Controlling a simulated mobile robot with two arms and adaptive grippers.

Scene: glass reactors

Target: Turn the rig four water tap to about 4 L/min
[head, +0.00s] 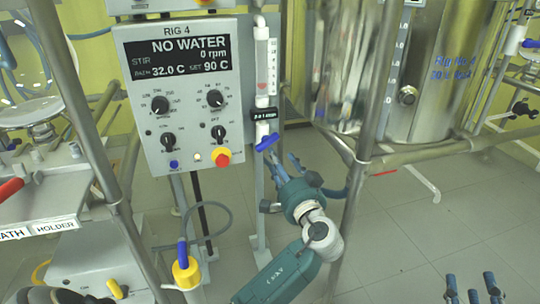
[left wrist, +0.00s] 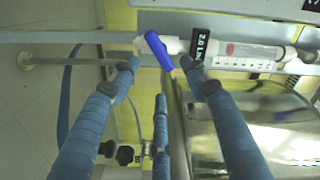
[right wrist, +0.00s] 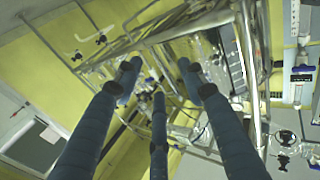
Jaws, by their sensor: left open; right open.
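The rig four water tap has a blue lever (head: 267,142) below a clear flow tube (head: 264,65) with a black readout (head: 264,114), whose figures are too small to read surely. My left gripper (head: 282,160) is open just below and to the right of the lever. In the left wrist view, the slanted blue lever (left wrist: 159,51) lies between and just beyond the fingertips (left wrist: 159,65); contact cannot be told. The rig panel (head: 182,90) reads "NO WATER", 0 rpm, 32.0 C and set 90 C. My right gripper (head: 471,282) is open and empty at the bottom right.
A metal frame post (head: 362,150) stands close right of my left arm. A steel vessel (head: 415,95) is behind it. A yellow fitting with a blue lever (head: 185,268) is low on the left. The right wrist view shows a pipe frame (right wrist: 175,35).

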